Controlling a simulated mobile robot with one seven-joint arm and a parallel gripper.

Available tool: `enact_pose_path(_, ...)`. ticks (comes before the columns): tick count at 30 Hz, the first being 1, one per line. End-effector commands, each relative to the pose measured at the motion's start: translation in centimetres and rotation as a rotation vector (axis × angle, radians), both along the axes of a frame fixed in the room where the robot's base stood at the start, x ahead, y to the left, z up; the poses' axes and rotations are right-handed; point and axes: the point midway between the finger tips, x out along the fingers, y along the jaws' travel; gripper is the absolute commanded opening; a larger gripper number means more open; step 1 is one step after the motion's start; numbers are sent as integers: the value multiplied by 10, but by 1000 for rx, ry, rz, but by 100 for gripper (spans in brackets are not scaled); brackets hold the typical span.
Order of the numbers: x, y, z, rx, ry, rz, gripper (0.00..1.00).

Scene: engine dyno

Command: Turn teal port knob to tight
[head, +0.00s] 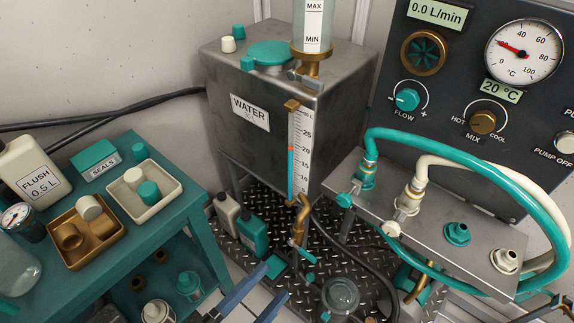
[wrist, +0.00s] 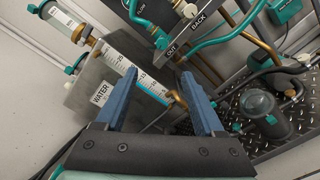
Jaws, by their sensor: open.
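A small teal knob (head: 345,200) sits at the left end of the grey metal port block (head: 440,235), below the valve where the teal hose (head: 366,172) joins. A cream knob (head: 392,229) is beside it, by the cream hose. I cannot read how far the teal knob is turned. In the wrist view the port block (wrist: 190,38) shows OUT and BACK labels at the top. My gripper (head: 275,280) is low in the head view, left of and below the teal knob, apart from it. Its blue fingers (wrist: 158,74) are open and empty.
A metal water tank (head: 260,150) with a level gauge stands behind, left of the block. A teal cart (head: 135,240) with trays is on the left. A control panel (head: 460,90) is at the right. Looping hoses (head: 530,195) arch over the block.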

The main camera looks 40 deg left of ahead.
Motion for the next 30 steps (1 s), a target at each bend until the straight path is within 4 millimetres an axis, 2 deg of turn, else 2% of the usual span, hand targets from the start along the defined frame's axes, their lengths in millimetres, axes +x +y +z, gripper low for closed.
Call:
enact_pose_path(3,-23,1,1,-2,2,3,70)
enact_pose_path(9,-41,2,0,0,1,1,70)
enact_pose_path(26,-43,2,-1,-1,0,0,71)
enact_pose_path(29,-42,5,-8,7,23,13,71)
enact_pose_path(30,-40,9,-16,15,49,29,71)
